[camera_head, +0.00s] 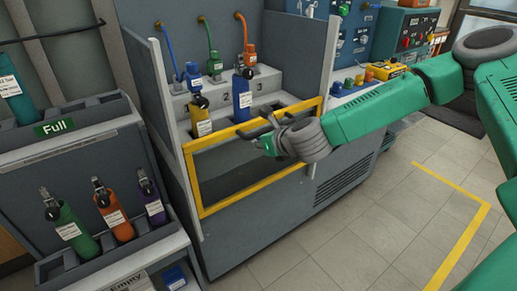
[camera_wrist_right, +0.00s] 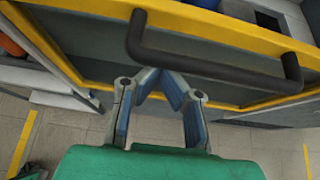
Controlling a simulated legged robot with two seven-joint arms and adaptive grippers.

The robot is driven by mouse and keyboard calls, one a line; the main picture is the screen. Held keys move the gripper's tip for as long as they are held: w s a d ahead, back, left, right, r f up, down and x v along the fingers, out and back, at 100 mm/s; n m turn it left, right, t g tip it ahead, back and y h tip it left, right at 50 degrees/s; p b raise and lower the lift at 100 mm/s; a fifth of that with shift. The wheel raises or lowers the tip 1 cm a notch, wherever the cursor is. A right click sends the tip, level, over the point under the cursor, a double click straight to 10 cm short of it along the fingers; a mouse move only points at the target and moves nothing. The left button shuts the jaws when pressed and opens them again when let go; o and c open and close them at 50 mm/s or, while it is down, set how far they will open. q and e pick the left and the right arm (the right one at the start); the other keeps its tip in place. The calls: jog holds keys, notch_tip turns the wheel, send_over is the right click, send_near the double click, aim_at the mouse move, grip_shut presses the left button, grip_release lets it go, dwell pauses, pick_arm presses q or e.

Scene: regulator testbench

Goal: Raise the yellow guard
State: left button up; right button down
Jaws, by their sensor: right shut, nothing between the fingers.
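The yellow guard (camera_head: 193,184) is a yellow-framed dark panel across the front of the testbench, below the bottle slots. Its yellow top bar (camera_wrist_right: 225,27) fills the upper part of the right wrist view. A black bar handle (camera_wrist_right: 215,66) is fixed to that top bar. My right gripper (camera_head: 262,142) is at the handle, in front of the guard. In the right wrist view its fingers (camera_wrist_right: 160,76) are shut with nothing between them, and their tips lie close beneath the handle. Whether they touch it I cannot tell. My left gripper is not in view.
A yellow bottle (camera_head: 201,118) and a blue bottle (camera_head: 242,98) stand in the testbench behind the guard. A rack (camera_head: 95,122) marked "Full" with green, orange and purple bottles stands at the left. The tiled floor (camera_head: 350,225) at the right front is clear.

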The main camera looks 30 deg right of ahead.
notch_tip(320, 180, up, 24)
jog(key=p, duration=1.4)
jog(key=shift+r, duration=0.2)
jog(key=shift+w+r, duration=0.1)
jog(key=shift+w, duration=0.05)
